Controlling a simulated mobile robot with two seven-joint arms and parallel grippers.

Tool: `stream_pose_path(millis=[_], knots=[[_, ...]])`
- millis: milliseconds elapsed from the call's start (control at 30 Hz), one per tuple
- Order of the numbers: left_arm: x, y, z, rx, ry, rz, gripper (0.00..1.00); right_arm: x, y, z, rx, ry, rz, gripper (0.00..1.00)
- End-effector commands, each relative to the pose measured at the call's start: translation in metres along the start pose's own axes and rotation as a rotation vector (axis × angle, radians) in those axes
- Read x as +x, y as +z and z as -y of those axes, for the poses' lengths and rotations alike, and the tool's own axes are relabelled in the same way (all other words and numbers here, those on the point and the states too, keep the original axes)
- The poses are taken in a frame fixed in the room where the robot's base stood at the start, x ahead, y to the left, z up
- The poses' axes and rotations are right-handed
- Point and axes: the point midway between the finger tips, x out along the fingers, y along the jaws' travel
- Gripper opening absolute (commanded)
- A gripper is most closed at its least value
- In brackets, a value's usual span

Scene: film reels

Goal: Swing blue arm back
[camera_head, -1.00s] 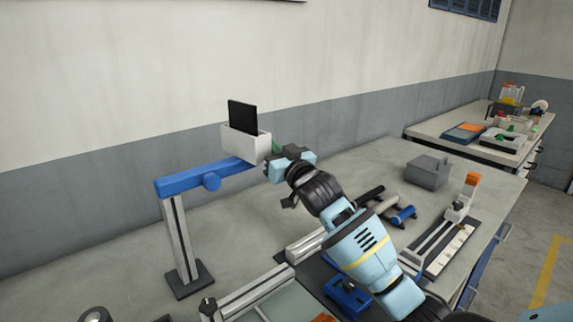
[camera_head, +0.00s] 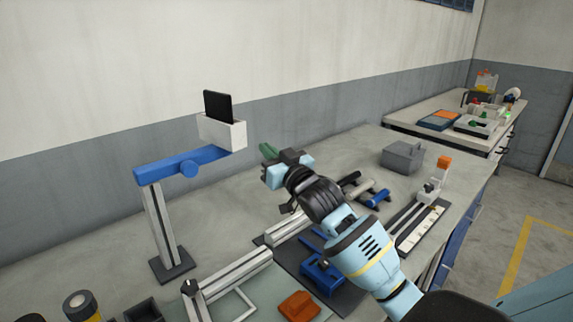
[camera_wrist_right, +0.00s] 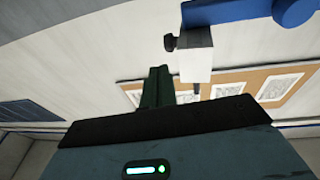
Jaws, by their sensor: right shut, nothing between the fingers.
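The blue arm (camera_head: 170,172) sits level on top of a grey metal post (camera_head: 160,225) with a dark foot. At its right end it carries a white box (camera_head: 222,131) with a black panel (camera_head: 217,105) standing in it. My right gripper (camera_head: 267,151) is shut and empty, to the right of the white box and apart from it. In the right wrist view its green fingers (camera_wrist_right: 161,85) are together, with the white box (camera_wrist_right: 195,60) and the blue arm (camera_wrist_right: 232,10) beyond. My left gripper is not in view.
Below my right arm lie a blue fixture (camera_head: 322,275), an orange block (camera_head: 299,306) and metal rails (camera_head: 235,275). A grey box (camera_head: 402,157) stands farther back. A second bench (camera_head: 410,125) is at the back right. The tabletop behind my gripper is clear.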

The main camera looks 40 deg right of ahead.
Motion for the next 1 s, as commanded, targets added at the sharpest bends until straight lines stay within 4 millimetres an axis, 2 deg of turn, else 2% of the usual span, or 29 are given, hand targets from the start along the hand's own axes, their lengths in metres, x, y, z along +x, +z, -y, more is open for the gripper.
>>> stream_pose_path(millis=[33,200,400,1000], knots=[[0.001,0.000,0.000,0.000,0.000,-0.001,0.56,-0.010,0.002,-0.001,-0.002,-0.001,0.003,0.00],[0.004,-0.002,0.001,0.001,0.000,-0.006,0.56,-0.036,0.002,-0.004,-0.001,-0.001,0.002,0.00],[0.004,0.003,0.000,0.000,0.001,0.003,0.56,-0.053,0.001,-0.005,0.000,0.000,0.001,0.00],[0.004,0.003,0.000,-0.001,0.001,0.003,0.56,-0.057,-0.001,-0.006,-0.001,0.000,0.000,0.00]])
